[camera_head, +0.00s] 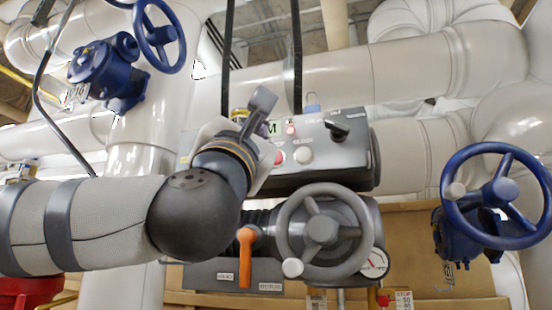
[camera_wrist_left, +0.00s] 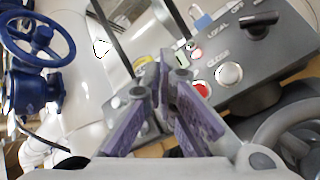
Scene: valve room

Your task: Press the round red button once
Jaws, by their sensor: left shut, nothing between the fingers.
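The round red button (camera_head: 279,158) sits on the front of the dark grey control box (camera_head: 340,165), left of a round white button (camera_head: 303,155). In the left wrist view the red button (camera_wrist_left: 202,90) shows just right of my fingers, partly hidden by them. My left gripper (camera_head: 262,103) is shut and empty, in front of the box's left part in the head view. In the left wrist view its fingertips (camera_wrist_left: 166,60) point toward the panel. I cannot tell how far they are from the button. My right gripper is not in view.
A small red lamp (camera_head: 290,130) and a black selector knob (camera_head: 338,130) are on the box. Below are a grey handwheel (camera_head: 322,232), an orange lever (camera_head: 246,257) and a gauge (camera_head: 374,263). A blue handwheel (camera_head: 497,195) stands at the right. Pale pipes run behind.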

